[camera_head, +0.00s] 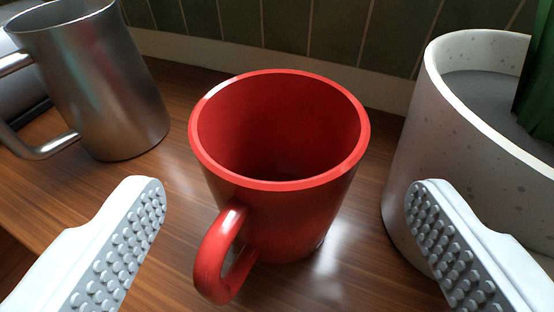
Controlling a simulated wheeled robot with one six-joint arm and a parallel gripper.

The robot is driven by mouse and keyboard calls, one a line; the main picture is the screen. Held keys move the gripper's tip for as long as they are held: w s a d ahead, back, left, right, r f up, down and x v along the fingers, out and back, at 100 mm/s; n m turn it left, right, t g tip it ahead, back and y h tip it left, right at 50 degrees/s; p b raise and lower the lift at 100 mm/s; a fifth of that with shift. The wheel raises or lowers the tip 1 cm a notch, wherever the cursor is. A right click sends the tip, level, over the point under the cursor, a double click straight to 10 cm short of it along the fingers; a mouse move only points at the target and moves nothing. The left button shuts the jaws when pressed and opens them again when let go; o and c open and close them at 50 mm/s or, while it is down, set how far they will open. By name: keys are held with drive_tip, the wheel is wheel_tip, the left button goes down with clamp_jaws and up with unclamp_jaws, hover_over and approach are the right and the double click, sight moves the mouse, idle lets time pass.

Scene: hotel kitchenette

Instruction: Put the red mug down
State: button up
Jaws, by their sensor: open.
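The red mug (300,215) stands upright on the wooden counter (178,200) in the middle of the view. Its handle points toward the camera and a little left, and the part of its inside that shows looks empty. My gripper (287,195) is open, with one white, studded finger at the left and one at the right. The mug stands between and a little beyond the fingertips, with a gap on each side. Neither finger appears to touch it.
A metal pitcher (105,85) with a handle stands at the back left. A speckled white planter (410,165) with a green plant (540,95) stands close on the right, near the right finger. A dark green tiled wall (300,25) closes off the back.

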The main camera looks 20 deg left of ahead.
sight(275, 189)
drive_tip(key=shift+x, duration=2.75)
drive_tip(key=shift+s+a, duration=0.1)
drive_tip(key=shift+a, duration=0.05)
drive_tip(key=c, duration=1.1)
drive_tip(key=shift+o, duration=0.2)
drive_tip(key=shift+r, duration=0.15)
